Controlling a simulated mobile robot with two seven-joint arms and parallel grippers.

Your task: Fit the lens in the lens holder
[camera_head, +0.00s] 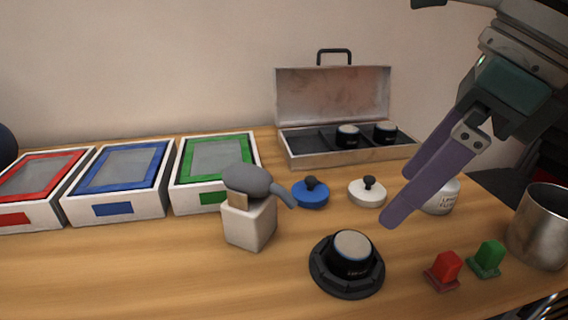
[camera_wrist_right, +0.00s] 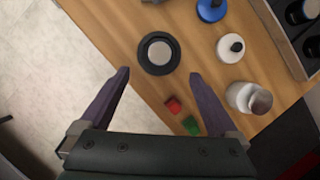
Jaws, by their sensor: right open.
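A black cylindrical lens (camera_head: 351,251) with a pale grey top stands upright within the round black lens holder (camera_head: 322,278) on the wooden table. I cannot tell how deep it sits. In the right wrist view, the lens (camera_wrist_right: 159,52) shows inside the ring of the holder (camera_wrist_right: 145,65), just beyond the fingertips. My right gripper (camera_head: 400,198) is open and empty, with purple fingers, above and to the right of the lens, touching nothing that I can see. My left gripper is not in view.
An open metal case (camera_head: 350,158) at the back holds two similar black cylinders. Blue (camera_head: 310,194) and white (camera_head: 367,193) knobbed lids, red (camera_head: 443,271) and green (camera_head: 487,259) blocks, a metal cup (camera_head: 541,228) and a white box (camera_head: 249,222) stand around. The front left table is clear.

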